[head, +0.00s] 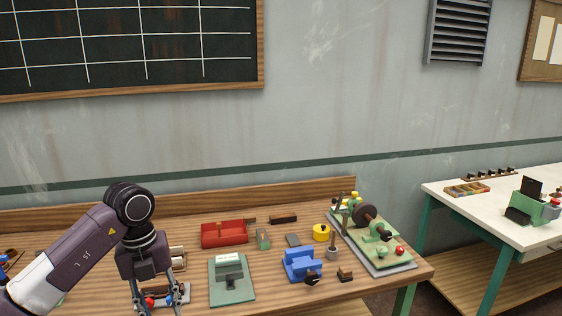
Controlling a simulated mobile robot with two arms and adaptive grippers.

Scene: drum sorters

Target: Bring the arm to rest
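My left arm comes in from the left, and its gripper (155,305) points down over the left part of the wooden workbench (290,212). Its two fingers are spread apart, with a small tray holding a red and a blue piece (172,296) showing between and behind them. Nothing is seen held between the fingers, though the tips run to the bottom edge of the picture. My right arm and gripper are not in the picture.
A white-topped table (500,192) stands at right, beyond a gap.

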